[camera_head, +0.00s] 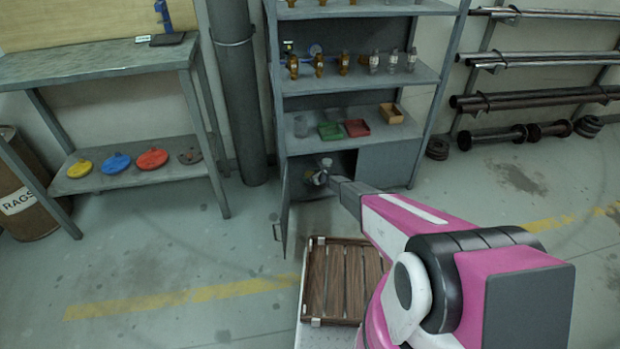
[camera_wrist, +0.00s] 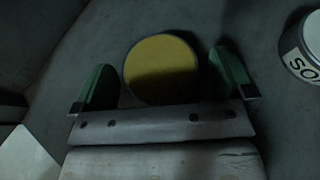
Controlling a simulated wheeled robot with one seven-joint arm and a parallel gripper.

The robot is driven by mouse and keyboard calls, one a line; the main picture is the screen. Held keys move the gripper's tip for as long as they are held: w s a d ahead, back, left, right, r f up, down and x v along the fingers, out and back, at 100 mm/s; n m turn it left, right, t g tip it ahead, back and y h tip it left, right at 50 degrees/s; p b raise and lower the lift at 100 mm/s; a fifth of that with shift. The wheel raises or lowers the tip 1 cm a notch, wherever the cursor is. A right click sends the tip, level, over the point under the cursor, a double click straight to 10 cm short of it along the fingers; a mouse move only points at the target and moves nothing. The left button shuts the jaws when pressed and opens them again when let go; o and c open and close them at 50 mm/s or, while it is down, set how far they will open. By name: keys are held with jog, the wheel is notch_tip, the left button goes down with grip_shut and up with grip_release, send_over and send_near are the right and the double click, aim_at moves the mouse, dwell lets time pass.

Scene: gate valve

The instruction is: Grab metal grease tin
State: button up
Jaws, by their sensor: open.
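A round tin with a dull yellow top (camera_wrist: 161,68), which looks like the grease tin, sits in the dark lower cupboard. No label on it can be read. My gripper (camera_wrist: 165,75) is open, with one green-padded finger on each side of the tin. I cannot tell whether either finger touches it. In the head view my gripper (camera_head: 323,168) reaches into the open cupboard, and the tin is too small and shaded there to make out clearly.
A light tin with a label reading "SO" (camera_wrist: 303,48) stands to the right in the wrist view. The open cupboard door (camera_head: 285,212) is left of my arm. A wooden slatted crate (camera_head: 340,280) is in front. Shelves with valves and trays (camera_head: 357,128) are above.

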jog(key=shift+w, duration=0.1)
jog(key=c, duration=1)
jog(key=shift+c, duration=0.2)
